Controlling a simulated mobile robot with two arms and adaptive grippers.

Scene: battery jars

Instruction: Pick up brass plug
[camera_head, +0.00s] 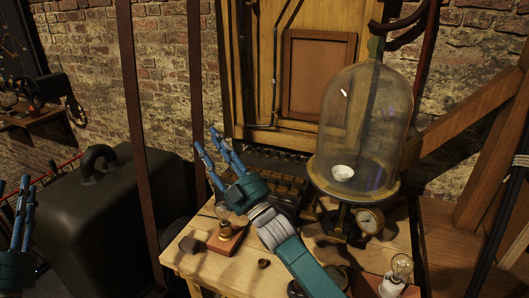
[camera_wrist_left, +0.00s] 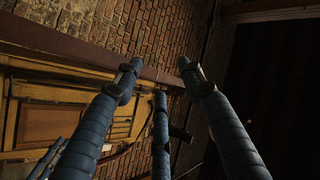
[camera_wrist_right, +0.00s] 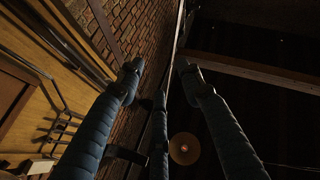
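A small dark brass-coloured piece (camera_head: 263,263) lies on the wooden bench top, near its front middle; it looks like the brass plug, but it is too small to be sure. My right gripper (camera_head: 222,148) is raised over the back left part of the bench, up and left of the piece and apart from it. Its fingers are spread and empty, also in the right wrist view (camera_wrist_right: 160,75). My left gripper (camera_head: 22,200) is at the far left, away from the bench, fingers pointing up. The left wrist view (camera_wrist_left: 160,75) shows them spread and empty.
A glass bell jar (camera_head: 362,130) stands on a round base with a gauge (camera_head: 369,220) at the bench's right. A bulb on a wooden block (camera_head: 226,240) stands left of the piece. Another bulb (camera_head: 400,268) is front right. A dark case (camera_head: 95,220) stands left of the bench.

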